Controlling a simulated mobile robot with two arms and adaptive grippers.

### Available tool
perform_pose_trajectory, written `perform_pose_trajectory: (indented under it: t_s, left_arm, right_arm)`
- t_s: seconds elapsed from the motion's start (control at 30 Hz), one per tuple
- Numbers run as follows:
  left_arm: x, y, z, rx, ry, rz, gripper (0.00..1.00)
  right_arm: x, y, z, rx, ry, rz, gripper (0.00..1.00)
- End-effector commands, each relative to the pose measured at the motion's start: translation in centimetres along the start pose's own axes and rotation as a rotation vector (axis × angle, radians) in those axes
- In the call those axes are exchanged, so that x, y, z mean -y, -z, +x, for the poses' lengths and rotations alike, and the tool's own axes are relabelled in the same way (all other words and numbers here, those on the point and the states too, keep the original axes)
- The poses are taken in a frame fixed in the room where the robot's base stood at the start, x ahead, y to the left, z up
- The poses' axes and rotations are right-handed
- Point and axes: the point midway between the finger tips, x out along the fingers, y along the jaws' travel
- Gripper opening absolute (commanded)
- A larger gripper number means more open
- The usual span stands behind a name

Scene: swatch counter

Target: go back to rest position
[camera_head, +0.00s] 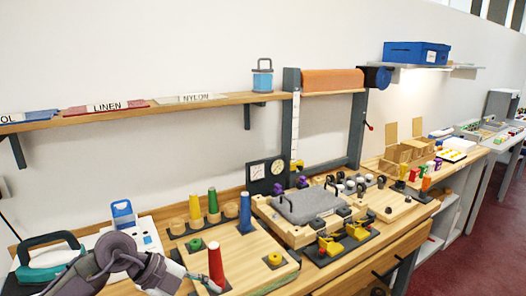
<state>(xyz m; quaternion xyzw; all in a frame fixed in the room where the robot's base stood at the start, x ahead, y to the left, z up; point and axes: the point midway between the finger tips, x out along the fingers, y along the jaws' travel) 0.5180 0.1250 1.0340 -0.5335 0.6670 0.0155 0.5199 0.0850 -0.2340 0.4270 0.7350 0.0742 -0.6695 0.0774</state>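My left arm reaches in from the bottom left, over the left end of the wooden counter. Its gripper (203,281) is small in view and points right, close to the base of a red cone (216,264) on a wooden board (245,252). I cannot tell whether it touches the cone, or whether its fingers are open or shut. My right gripper is not in view.
A teal-and-black iron (50,265) is beside my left arm. A clamp frame with grey cloth (308,204) and yellow clamps (331,246) lie right. A shelf (150,109) runs above.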

Motion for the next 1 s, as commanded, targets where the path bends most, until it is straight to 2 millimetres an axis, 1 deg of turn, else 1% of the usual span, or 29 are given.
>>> perform_pose_trajectory:
  t_s: [0.03, 0.07, 0.1, 0.17, 0.2, 0.23, 0.27, 0.3, 0.33, 0.37, 0.4, 0.47, 0.5, 0.57, 0.6, 0.63, 0.67, 0.7, 0.73, 0.77, 0.8, 0.9, 1.0]
  left_arm:
    - [1.0, 2.7, 1.5, -0.105, 0.102, 0.036, 0.51]
    - [1.8, 4.4, 2.0, -0.168, 0.179, 0.055, 0.51]
    - [3.1, 6.6, 2.3, -0.249, 0.298, 0.071, 0.51]
    - [5.0, 9.4, 1.9, -0.353, 0.491, 0.071, 0.51]
    - [6.2, 10.7, 1.1, -0.404, 0.621, 0.053, 0.51]
    - [7.0, 11.4, 0.3, -0.433, 0.720, 0.031, 0.51]
    - [7.7, 11.8, -0.6, -0.455, 0.818, 0.000, 0.51]
    - [8.4, 11.9, -1.9, -0.470, 0.945, -0.053, 0.51]
    - [8.8, 11.6, -2.8, -0.470, 1.036, -0.100, 0.51]
    - [9.1, 11.1, -3.9, -0.462, 1.124, -0.156, 0.51]
    - [9.0, 10.0, -5.0, -0.439, 1.231, -0.242, 0.51]
    - [8.3, 7.7, -6.5, -0.374, 1.370, -0.388, 0.51]
    - [7.3, 5.8, -7.1, -0.314, 1.444, -0.498, 0.51]
    - [5.0, 2.9, -7.5, -0.202, 1.520, -0.674, 0.51]
    - [3.0, 1.0, -7.3, -0.115, 1.546, -0.798, 0.51]
    - [1.3, -0.3, -7.0, -0.048, 1.552, -0.893, 0.51]
    - [-0.7, -1.5, -6.4, 0.025, 1.545, -0.987, 0.51]
    - [-3.4, -2.9, -5.6, 0.119, 1.518, -1.105, 0.51]
    - [-5.4, -3.5, -4.9, 0.185, 1.487, -1.188, 0.51]
    - [-7.5, -4.1, -4.1, 0.251, 1.447, -1.265, 0.51]
    - [-10.2, -4.4, -3.0, 0.329, 1.384, -1.360, 0.51]
    - [-16.1, -4.1, -0.7, 0.482, 1.211, -1.538, 0.51]
    - [-20.4, -3.0, 1.0, 0.579, 1.049, -1.651, 0.51]
  right_arm:
    - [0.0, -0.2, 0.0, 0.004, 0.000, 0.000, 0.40]
    - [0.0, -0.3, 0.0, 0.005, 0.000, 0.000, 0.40]
    - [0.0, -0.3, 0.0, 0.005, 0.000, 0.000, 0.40]
    - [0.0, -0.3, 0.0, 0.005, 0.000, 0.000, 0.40]
    - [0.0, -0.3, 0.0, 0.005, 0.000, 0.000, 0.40]
    - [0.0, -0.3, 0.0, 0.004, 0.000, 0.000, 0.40]
    - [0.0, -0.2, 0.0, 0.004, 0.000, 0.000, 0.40]
    - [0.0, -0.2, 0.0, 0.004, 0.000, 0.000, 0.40]
    - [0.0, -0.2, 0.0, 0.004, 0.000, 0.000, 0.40]
    - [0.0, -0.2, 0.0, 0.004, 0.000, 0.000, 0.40]
    - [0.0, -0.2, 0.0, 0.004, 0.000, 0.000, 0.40]
    - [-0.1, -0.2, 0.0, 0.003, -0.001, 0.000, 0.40]
    - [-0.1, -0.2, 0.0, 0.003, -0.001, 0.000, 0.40]
    - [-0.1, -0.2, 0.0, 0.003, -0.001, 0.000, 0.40]
    - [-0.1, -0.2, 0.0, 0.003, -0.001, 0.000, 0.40]
    - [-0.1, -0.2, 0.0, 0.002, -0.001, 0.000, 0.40]
    - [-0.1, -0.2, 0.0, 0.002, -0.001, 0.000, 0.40]
    - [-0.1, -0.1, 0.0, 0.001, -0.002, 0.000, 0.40]
    - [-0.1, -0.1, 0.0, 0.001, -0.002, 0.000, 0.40]
    - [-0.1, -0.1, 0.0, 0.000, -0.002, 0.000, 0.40]
    - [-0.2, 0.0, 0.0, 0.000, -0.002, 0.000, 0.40]
    - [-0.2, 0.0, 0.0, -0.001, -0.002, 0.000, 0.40]
    - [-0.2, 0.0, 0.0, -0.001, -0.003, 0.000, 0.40]
